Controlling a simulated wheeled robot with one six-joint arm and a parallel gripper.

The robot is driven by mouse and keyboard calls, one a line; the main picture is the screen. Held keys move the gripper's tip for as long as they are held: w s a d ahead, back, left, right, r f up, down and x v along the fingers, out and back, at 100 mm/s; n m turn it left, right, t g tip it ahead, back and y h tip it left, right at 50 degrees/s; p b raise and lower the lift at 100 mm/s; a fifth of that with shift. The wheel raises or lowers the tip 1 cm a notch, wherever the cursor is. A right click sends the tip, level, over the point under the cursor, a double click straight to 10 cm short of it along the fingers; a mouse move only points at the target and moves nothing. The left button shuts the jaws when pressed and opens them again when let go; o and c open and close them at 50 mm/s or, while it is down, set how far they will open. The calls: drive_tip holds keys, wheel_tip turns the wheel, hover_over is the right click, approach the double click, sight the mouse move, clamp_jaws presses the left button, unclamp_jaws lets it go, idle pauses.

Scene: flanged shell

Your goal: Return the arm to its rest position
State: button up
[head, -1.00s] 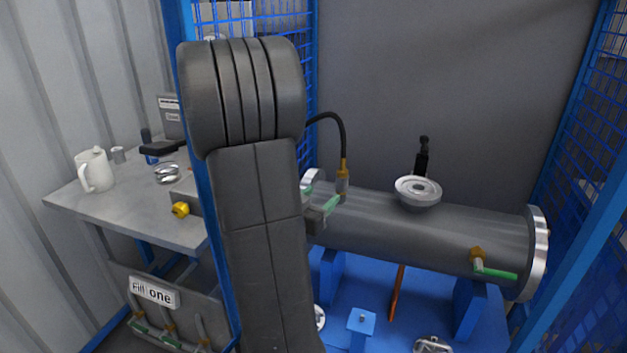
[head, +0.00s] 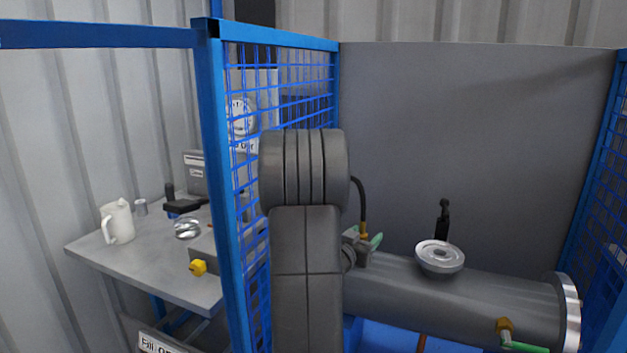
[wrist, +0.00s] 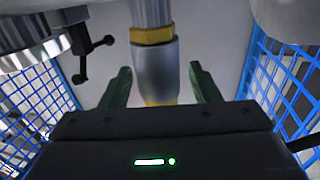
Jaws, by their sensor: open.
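My gripper (wrist: 160,84) shows in the wrist view with its two green fingers spread apart. A grey fitting with yellow bands (wrist: 155,68) stands between and beyond the fingers; I cannot tell how far off it is, and I see no contact. In the head view my dark arm (head: 305,260) stands upright in front of the blue mesh fence. The gripper itself is hidden or not clear there.
A grey flanged shell (head: 460,292) lies to the right of my arm, with a round flange (head: 440,256) on top and a black hose (head: 360,200) near its left end. A blue post (head: 218,180) and mesh are close on the left. A bench (head: 150,270) holds a white jug (head: 117,222).

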idle(0.4)
drive_tip(key=shift+s+a+f+b, duration=0.1)
drive_tip(key=shift+f+b, duration=0.15)
drive_tip(key=shift+b, duration=0.05)
drive_tip(key=v, duration=1.4)
drive_tip(key=x, duration=1.3)
drive_tip(key=shift+w+d, duration=0.2)
drive_tip(key=shift+d, duration=0.05)
drive_tip(key=r+p, duration=0.2)
drive_tip(key=r, duration=0.1)
drive_tip(key=r+p, duration=0.5)
drive_tip(key=r, duration=0.1)
drive_tip(key=shift+w+d, duration=0.1)
drive_tip(key=shift+w, duration=0.15)
